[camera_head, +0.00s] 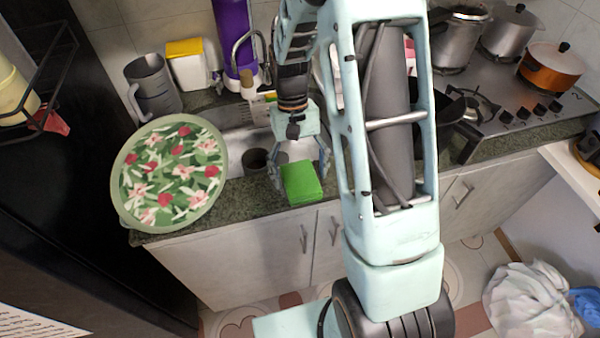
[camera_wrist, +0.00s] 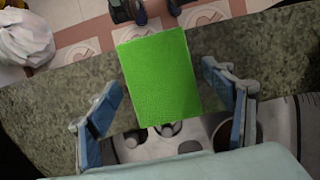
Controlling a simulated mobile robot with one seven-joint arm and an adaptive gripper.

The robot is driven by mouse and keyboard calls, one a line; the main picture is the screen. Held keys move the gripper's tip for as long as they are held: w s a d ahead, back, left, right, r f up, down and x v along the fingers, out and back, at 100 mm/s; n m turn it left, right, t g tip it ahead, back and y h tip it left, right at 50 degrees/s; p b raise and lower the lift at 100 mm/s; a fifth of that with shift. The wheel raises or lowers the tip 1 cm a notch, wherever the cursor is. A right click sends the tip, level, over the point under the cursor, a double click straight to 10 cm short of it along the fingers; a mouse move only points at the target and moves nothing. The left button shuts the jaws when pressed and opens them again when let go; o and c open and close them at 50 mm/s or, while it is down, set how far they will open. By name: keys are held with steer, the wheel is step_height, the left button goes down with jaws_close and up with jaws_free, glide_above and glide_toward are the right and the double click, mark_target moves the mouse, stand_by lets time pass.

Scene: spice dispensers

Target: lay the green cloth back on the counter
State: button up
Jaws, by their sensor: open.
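The green cloth (camera_head: 301,182) is a bright green folded rectangle at the counter's front edge, in front of the sink. In the wrist view the cloth (camera_wrist: 158,78) appears flat, beyond and between my fingertips. My gripper (camera_head: 300,170) is above the counter, pointing down, with its fingers spread on either side of the cloth. In the wrist view my gripper (camera_wrist: 166,105) is open, with a gap between each finger and the cloth. The counter (camera_head: 262,201) is dark speckled stone. I cannot tell exactly how high the fingertips are above it.
A floral round tray (camera_head: 172,170) is left of the cloth. The sink (camera_head: 240,150) lies behind it. A grey jug (camera_head: 152,88), a white and yellow container (camera_head: 188,65) and a purple bottle (camera_head: 233,40) stand at the back. Pots and the stove (camera_head: 490,95) are right.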

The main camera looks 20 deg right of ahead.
steer(key=v, duration=1.2)
